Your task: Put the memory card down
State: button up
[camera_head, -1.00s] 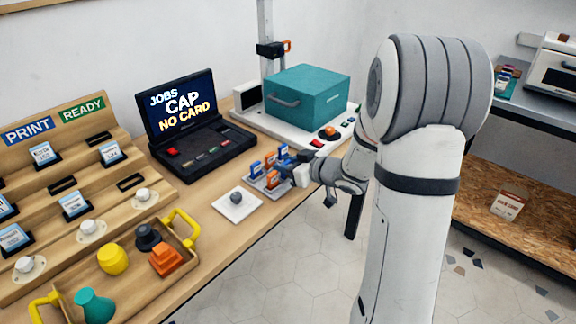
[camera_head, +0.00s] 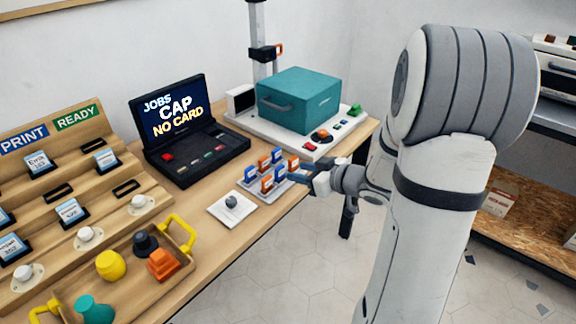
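My gripper (camera_head: 306,180) is at the right edge of a small grey rack (camera_head: 252,188) that holds several blue and orange C-shaped pieces. Its fingers are small and partly hidden by my own wrist, so I cannot tell whether they are open or shut. I cannot make out a memory card in the gripper or on the rack. The black laptop-like console (camera_head: 196,158) behind the rack shows "JOBS CAP NO CARD" on its screen.
A teal box-shaped machine (camera_head: 300,100) on a white base stands behind the rack. A white square plate with a grey knob (camera_head: 232,203) lies left of it. A wooden tray (camera_head: 188,262) with coloured pieces and a stepped wooden board (camera_head: 95,185) fill the left.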

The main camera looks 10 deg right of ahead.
jog(key=s+d+r+m+g+h, duration=0.2)
jog(key=s+d+r+m+h, duration=0.3)
jog(key=h, duration=0.5)
jog(key=s+a+f+m+g+y, duration=0.1)
jog(key=s+a+g, duration=0.3)
jog(key=s, duration=0.4)
jog(key=s+a+m+g, duration=0.1)
jog(key=s+a+g, duration=0.2)
jog(key=s, duration=0.6)
jog(key=shift+a+f+g+y+p, duration=0.35)
jog(key=shift+a+f+g+y, duration=0.05)
jog(key=shift+a, duration=0.8)
